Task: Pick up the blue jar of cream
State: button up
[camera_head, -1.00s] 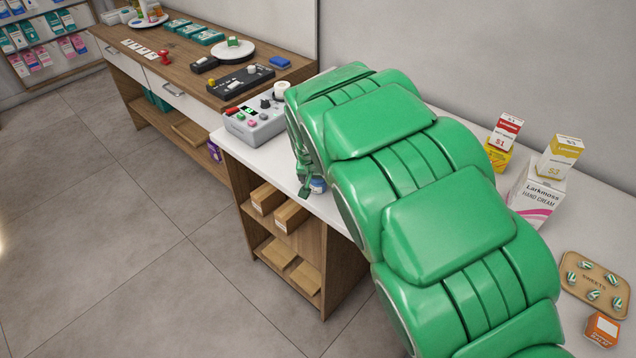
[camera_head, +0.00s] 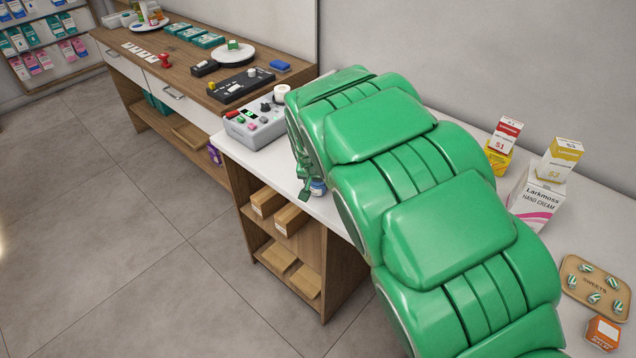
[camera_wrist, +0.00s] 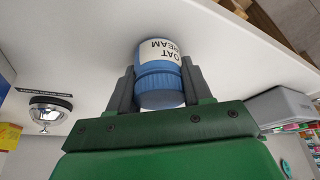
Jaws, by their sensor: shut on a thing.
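The blue jar of cream (camera_wrist: 160,80) has a ribbed blue lid and a pale label reading "OAT CREAM", upside down in the wrist view. My gripper (camera_wrist: 158,88) is shut on it, with one dark finger on each side of the lid. In the head view a small part of the jar (camera_head: 318,187) shows at the front edge of the white counter (camera_head: 330,205). My green arm hides most of the gripper there. I cannot tell whether the jar touches the counter or is slightly lifted.
A grey control box (camera_head: 255,122) stands left of my arm. A silver bell (camera_wrist: 47,112) shows in the wrist view. Cream boxes (camera_head: 538,195), a sweets tray (camera_head: 594,288) and an orange box (camera_head: 603,333) are at the right. Open shelves (camera_head: 285,240) lie below the counter edge.

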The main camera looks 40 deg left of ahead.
notch_tip(320, 180, up, 3)
jog(key=shift+s+d+r, duration=0.1)
jog(key=s+d+r, duration=0.8)
jog(key=d+r, duration=0.1)
jog(key=d, duration=0.2)
jog(key=shift+s+r, duration=0.15)
